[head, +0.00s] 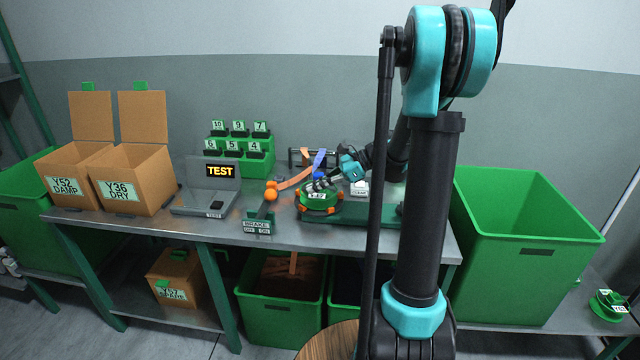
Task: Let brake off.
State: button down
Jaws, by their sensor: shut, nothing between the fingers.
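The brake unit carries a sign (257,227) reading BRAKE, with OFF at left and ON at right, at the table's front edge. An orange ball knob (270,193) stands just above the sign, with a second orange piece close behind it. Which mark the lever points to is too small to tell. My gripper (318,184) is shut and empty over the green reel with orange pegs (320,200), to the right of the brake knob and apart from it. Whether it touches the reel cannot be told.
A grey device with a TEST display (221,171) stands left of the brake. Two open cardboard boxes (130,180) are farther left. Numbered green blocks (238,148) stand behind. A large green bin (520,240) is at right. An orange and blue strap (297,180) lies behind the reel.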

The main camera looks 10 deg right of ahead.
aim_at(266, 204)
jog(key=a+f, duration=0.2)
jog(key=a, duration=0.6)
jog(key=shift+w+a, duration=0.25)
jog(key=shift+w, duration=0.15)
jog(key=shift+a+r, duration=0.1)
jog(key=shift+r, duration=0.05)
